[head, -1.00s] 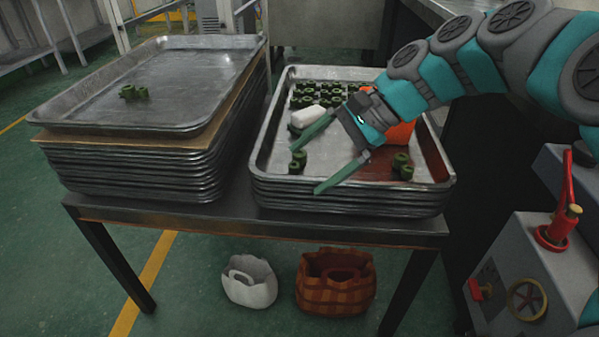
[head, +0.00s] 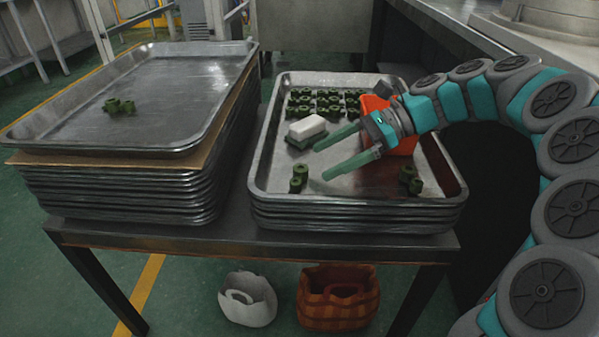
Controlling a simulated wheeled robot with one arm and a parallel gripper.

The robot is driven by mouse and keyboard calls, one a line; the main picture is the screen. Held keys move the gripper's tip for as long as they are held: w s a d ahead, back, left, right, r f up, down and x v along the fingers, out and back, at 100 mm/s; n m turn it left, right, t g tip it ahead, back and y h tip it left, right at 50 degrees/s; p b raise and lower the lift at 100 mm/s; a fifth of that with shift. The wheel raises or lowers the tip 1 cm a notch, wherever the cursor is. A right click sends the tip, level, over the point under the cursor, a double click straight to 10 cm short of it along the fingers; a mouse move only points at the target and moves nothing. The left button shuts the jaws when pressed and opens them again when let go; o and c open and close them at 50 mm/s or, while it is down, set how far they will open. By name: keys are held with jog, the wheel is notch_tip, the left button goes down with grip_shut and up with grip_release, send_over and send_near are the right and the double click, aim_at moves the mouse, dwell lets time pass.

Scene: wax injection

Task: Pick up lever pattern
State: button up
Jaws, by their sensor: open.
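Several green lever patterns (head: 328,97) stand grouped at the back of the right tray (head: 345,216). One lever pattern (head: 298,179) stands alone at that tray's front left, and another (head: 411,180) is at its front right. One more (head: 120,106) lies on the left tray (head: 175,92). My gripper (head: 318,164) is open and empty over the middle of the right tray. Its two green fingers point left, with the near fingertip a little to the right of the front-left pattern and apart from it in the picture.
A white block with a green underside (head: 307,131) lies left of my gripper. An orange box (head: 404,138) stands behind my gripper and is partly hidden by it. A white basket (head: 248,300) and a brown checked basket (head: 338,312) sit below the table (head: 270,245).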

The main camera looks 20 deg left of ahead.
aim_at(303, 172)
jog(key=x, duration=0.5)
jog(key=shift+s+a+f, duration=0.15)
jog(key=shift+s+f, duration=0.15)
jog(key=shift+s, duration=0.05)
jog(key=shift+c, duration=0.2)
jog(key=c, duration=1.2)
jog(key=shift+r, duration=0.15)
